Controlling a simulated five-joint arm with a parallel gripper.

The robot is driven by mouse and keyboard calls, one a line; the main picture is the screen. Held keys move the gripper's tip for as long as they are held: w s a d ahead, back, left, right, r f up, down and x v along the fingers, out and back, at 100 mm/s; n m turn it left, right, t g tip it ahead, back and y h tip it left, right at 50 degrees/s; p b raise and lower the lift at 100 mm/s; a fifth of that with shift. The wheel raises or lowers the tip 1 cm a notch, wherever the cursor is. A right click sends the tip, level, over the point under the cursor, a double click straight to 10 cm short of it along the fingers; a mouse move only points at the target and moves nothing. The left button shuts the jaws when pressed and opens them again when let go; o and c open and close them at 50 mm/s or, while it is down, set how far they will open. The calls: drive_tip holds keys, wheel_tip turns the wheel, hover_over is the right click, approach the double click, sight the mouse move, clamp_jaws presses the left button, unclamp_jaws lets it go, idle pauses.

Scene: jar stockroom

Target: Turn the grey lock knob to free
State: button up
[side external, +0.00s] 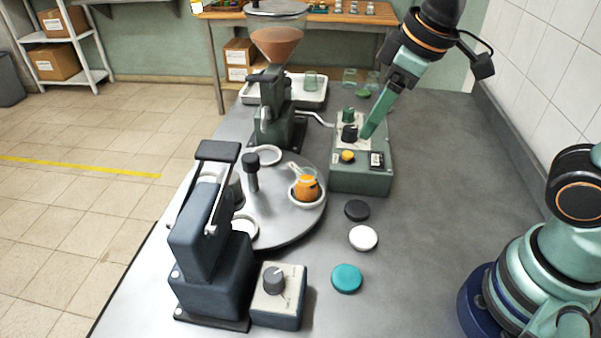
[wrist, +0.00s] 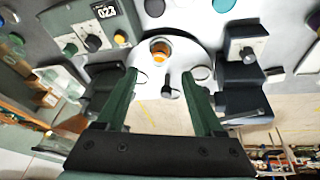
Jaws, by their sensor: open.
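A grey knob (side external: 274,281) with a pointer mark sits on a small pale-topped box (side external: 284,316) at the front of the bench; I take it as the lock knob. It also shows at the right of the wrist view (wrist: 246,53). Its label is too small to read. My gripper (side external: 366,132) is open and empty over the green control box (side external: 360,181), well behind the grey knob. In the side view its fingertip overlaps the area beside a black knob (side external: 349,134); contact cannot be told.
A round turntable (side external: 285,228) holds a jar with orange contents (side external: 306,187) and a dark upright post (side external: 251,172). A dark press (side external: 211,255) stands left of the knob box. Black, white and teal lids (side external: 347,278) lie on the bench. The bench's right side is mostly clear.

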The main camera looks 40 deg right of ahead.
drive_tip(key=a+f+n+g, duration=0.2)
drive_tip(key=a+n, duration=0.6)
drive_tip(key=a, duration=0.4)
drive_tip(key=n+g, duration=0.2)
drive_tip(key=n, duration=0.5)
hover_over(273, 274)
wheel_tip(273, 274, down, 4)
drive_tip(key=f, duration=0.1)
drive_tip(key=shift+h, duration=0.4)
wheel_tip(273, 274, down, 11)
drive_tip(key=shift+f, duration=0.1)
clamp_jaws()
